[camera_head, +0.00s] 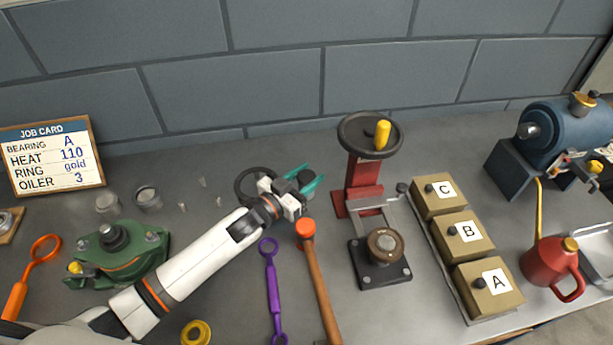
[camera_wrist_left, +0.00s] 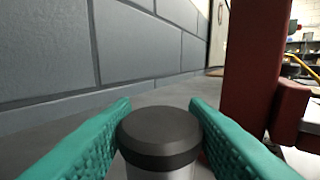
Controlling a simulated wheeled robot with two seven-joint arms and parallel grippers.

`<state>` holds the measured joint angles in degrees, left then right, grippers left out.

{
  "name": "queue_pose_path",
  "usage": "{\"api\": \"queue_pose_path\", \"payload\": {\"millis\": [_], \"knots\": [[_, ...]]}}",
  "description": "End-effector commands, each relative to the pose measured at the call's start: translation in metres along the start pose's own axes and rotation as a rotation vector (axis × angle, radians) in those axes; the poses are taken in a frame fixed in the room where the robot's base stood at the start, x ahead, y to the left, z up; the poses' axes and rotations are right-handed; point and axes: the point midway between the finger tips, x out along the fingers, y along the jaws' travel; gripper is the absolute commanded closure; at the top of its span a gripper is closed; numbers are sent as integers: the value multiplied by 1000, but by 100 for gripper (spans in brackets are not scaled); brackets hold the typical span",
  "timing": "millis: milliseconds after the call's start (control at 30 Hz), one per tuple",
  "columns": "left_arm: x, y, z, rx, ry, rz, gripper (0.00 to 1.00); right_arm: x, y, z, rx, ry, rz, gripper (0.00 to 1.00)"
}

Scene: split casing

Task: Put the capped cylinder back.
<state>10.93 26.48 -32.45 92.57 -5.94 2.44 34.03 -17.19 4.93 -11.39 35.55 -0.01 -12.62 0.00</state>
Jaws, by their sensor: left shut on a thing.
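In the left wrist view, a capped cylinder (camera_wrist_left: 160,135) with a flat dark grey cap and a paler metallic body stands between the teal fingers of my left gripper (camera_wrist_left: 160,128). The fingers are shut on it, one on each side, and the cap shows above them. Its lower end is out of sight, so I cannot tell whether it touches the bench. In the head view my left gripper (camera_head: 312,184) is over the back middle of the bench, left of the red press stand (camera_head: 363,178); the cylinder is mostly hidden there. My right gripper is not in view.
Two small metallic cylinders (camera_head: 147,198) stand behind the green casing (camera_head: 122,250). A black ring (camera_head: 250,178) lies beside my gripper. An orange-headed mallet (camera_head: 316,275) and purple wrench (camera_head: 273,288) lie in front. Boxes A, B and C (camera_head: 466,238) stand right. A wall closes the back.

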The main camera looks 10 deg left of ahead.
Motion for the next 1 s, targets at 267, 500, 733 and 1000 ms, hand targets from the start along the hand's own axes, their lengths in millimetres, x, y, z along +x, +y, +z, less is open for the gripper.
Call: {"api": "queue_pose_path", "payload": {"millis": [267,500,733,1000], "knots": [[0,0,-1,0,-2,0,90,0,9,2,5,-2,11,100],[0,0,-4,0,0,0,40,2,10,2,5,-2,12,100],[0,0,-4,0,0,0,37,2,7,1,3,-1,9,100],[-19,0,-4,0,3,0,37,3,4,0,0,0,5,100]]}}
